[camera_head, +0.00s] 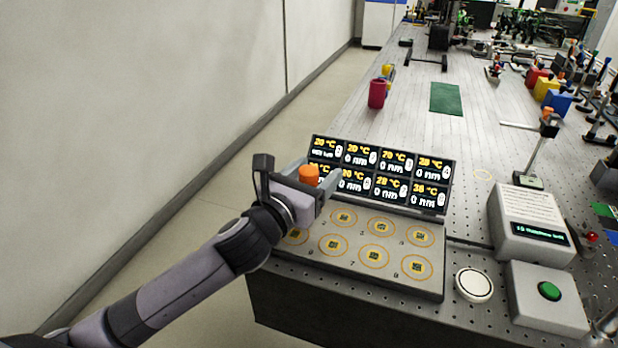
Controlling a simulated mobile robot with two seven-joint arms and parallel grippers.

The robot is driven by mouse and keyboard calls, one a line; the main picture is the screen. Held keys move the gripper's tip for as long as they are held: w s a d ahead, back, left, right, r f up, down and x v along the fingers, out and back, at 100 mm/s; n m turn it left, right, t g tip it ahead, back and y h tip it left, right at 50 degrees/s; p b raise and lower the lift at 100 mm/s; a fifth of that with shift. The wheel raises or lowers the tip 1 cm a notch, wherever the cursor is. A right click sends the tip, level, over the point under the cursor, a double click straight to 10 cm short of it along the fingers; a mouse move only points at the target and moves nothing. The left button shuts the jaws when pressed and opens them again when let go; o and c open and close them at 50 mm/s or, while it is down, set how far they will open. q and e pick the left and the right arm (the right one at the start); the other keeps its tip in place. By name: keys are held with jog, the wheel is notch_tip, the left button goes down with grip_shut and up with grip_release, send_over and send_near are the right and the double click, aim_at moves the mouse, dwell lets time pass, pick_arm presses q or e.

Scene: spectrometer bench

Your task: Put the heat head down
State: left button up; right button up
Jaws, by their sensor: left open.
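An orange cylinder (309,175), likely the heat head, shows at my left gripper (308,178), in front of the display's left part. My left gripper is open, with its fingers around or just in front of the cylinder. I cannot tell whether they touch it. What lies under the cylinder is hidden by the gripper. Below is a grey plate (345,262) with several orange-ringed, numbered spots, each with a dark code in the middle. My left wrist hides the plate's far left corner. My right gripper is not in view.
A display panel (396,210) with temperature readings stands behind the plate. To the right are a white round disc (473,285), a green-button box (549,291) and a grey readout box (532,223). A red cup (377,93) stands farther back. The bench between cup and display is clear.

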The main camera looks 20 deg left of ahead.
pick_arm(q)
jog(key=v, duration=1.2)
jog(key=shift+r+b, duration=0.2)
jog(key=shift+b, duration=0.2)
